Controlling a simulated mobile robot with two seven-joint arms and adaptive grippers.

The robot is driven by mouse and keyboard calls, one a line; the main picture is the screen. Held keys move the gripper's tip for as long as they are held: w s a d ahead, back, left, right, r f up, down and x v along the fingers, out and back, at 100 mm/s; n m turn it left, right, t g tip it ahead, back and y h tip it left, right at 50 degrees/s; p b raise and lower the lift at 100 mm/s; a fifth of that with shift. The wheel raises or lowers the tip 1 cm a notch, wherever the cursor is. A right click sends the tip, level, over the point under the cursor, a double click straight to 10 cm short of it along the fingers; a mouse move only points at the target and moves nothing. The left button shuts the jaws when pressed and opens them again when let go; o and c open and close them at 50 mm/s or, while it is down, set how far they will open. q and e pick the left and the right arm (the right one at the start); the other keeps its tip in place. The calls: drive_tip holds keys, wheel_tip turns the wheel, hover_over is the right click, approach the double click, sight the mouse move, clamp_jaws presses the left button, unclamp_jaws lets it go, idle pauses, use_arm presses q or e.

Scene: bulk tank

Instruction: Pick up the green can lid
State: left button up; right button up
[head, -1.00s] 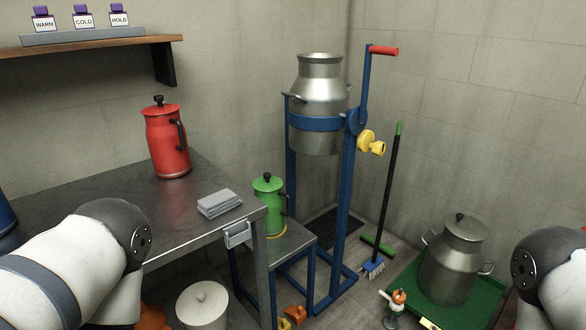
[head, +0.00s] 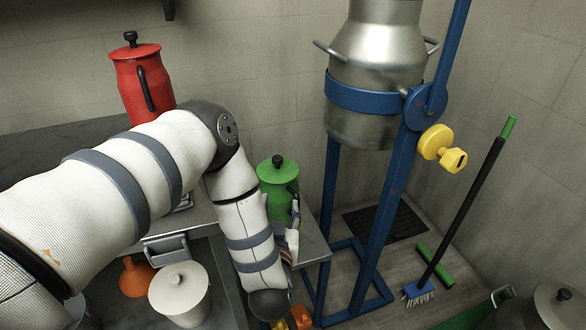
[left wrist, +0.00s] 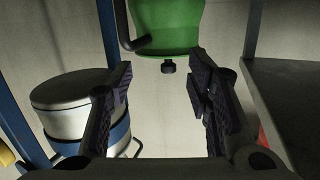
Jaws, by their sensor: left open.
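The green can (head: 281,186) stands on a low side table. Its green lid (head: 270,170) is on top, with a black knob. My left gripper (head: 291,225) is beside the can at its front right, partly hidden by my own forearm. In the left wrist view, the picture is inverted: the green lid (left wrist: 165,48) is at the top with its knob pointing down. The two open fingers (left wrist: 164,88) stand to either side below the knob, with nothing between them. My right gripper is not in view.
A blue frame (head: 386,205) holding a metal milk can (head: 375,60) stands right of the green can. A red can (head: 142,85) is on the steel table at left. A white lidded pail (head: 178,298) is below. A brush (head: 465,220) leans at right.

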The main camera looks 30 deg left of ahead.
sight(277, 162)
use_arm(q)
drive_tip(key=shift+n+t+y, duration=0.4)
drive_tip(key=shift+n+y, duration=0.1)
drive_tip(key=shift+y, duration=0.4)
drive_tip(key=r+x, duration=0.1)
drive_tip(key=x, duration=0.3)
drive_tip(key=r+x, duration=0.1)
drive_tip(key=x, duration=0.4)
drive_tip(key=r+b+x, duration=0.1)
drive_tip(key=x, duration=0.4)
drive_tip(key=shift+a+r, duration=0.1)
drive_tip(key=shift+r, duration=0.1)
clamp_jaws()
